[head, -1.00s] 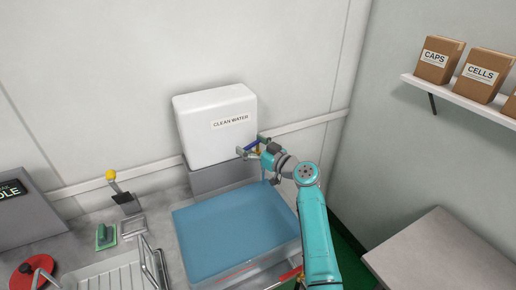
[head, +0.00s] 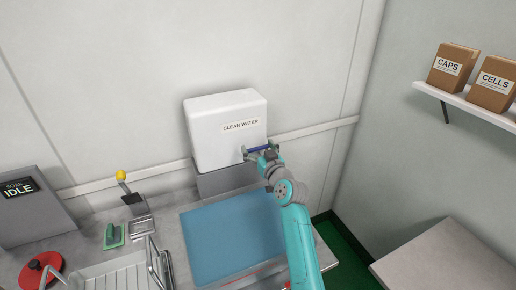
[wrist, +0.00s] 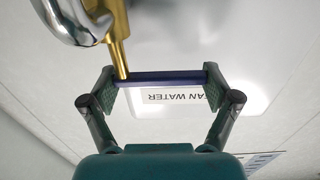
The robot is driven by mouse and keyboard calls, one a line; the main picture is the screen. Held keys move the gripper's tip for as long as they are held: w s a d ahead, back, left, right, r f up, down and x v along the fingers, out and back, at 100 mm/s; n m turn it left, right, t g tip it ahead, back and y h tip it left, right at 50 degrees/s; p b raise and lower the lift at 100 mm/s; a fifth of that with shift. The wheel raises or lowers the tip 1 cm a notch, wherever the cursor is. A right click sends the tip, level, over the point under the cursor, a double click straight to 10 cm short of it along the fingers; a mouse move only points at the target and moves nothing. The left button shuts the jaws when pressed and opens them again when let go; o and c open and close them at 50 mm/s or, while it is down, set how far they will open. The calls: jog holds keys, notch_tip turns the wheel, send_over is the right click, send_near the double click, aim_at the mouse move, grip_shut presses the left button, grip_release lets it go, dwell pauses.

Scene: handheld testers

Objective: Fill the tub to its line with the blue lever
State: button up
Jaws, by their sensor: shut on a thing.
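The blue lever (head: 259,148) is a short bar at the right front of the white clean water tank (head: 222,130). In the wrist view the blue lever (wrist: 165,78) spans between the finger pads of my gripper (wrist: 160,86), and a brass stem (wrist: 118,45) meets its left end. My gripper (head: 258,151) is shut on the lever in the head view. The tub (head: 262,272) stands below the tank and holds blue water (head: 232,235). A little red shows at its front edge. My arm hides its right side, and I cannot read the level against a line.
A chrome spout (wrist: 75,20) is close to the fingers. A shelf with boxes (head: 458,66) is at right.

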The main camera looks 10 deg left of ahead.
dwell(0.3)
jog(key=o, duration=1.4)
jog(key=shift+o, duration=0.2)
jog(key=v, duration=1.2)
